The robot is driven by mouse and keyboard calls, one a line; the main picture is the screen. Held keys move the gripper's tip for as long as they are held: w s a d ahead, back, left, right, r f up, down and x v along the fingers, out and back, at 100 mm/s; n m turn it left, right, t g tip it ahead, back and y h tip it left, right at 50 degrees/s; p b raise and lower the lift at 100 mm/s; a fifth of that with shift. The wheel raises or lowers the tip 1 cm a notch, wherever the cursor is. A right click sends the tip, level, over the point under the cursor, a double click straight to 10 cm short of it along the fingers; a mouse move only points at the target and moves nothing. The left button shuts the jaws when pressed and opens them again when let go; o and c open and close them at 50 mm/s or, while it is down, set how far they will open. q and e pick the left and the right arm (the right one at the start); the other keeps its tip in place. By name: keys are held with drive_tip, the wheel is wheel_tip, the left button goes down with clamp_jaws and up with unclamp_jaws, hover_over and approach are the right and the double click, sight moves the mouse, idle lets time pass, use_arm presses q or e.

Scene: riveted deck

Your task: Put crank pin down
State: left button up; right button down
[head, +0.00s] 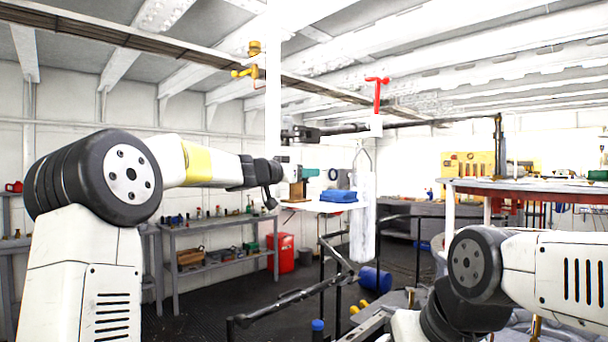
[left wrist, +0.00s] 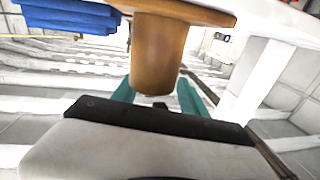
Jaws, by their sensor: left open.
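The crank pin (head: 297,190) is a brown cylinder with a wider flange at one end. It stands upright on a small white tabletop (head: 312,207), flange down, in the middle of the head view. In the left wrist view, which looks upside down, the crank pin (left wrist: 160,50) hangs from the top with its flange against the white surface (left wrist: 275,22). My left gripper (head: 297,173) is open at the top of the pin. Its teal fingers (left wrist: 188,98) are on either side of the pin's free end; contact cannot be told. My right gripper is out of view.
A blue object (head: 338,196) sits beside the pin on the tabletop, also in the left wrist view (left wrist: 68,16). A white hanging post (head: 362,215) is just right of it. Dark railings (head: 300,292) stand in front. A shelf bench (head: 205,228) stands at the left.

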use_arm(q)
drive_tip(key=s+a+n+t+y, duration=0.2)
drive_tip(key=s+a+n+y, duration=0.25)
drive_tip(key=s+a, duration=0.8)
drive_tip(key=s+a+f+n+g+y, duration=0.25)
drive_tip(key=s+a+f+y, duration=0.3)
drive_tip(key=s+f, duration=0.4)
drive_tip(key=s+d+f+g, duration=0.2)
drive_tip(key=s+f+g, duration=0.2)
drive_tip(key=s+f, duration=0.5)
drive_tip(key=s+d+f+g+h, duration=0.1)
drive_tip(key=s+f+g, duration=0.3)
drive_tip(key=s+f, duration=0.6)
drive_tip(key=s+d, duration=0.1)
drive_tip(key=s, duration=0.2)
drive_tip(key=shift+s+d+h, duration=0.15)
drive_tip(key=shift+d+h, duration=0.1)
drive_tip(key=shift+h, duration=0.05)
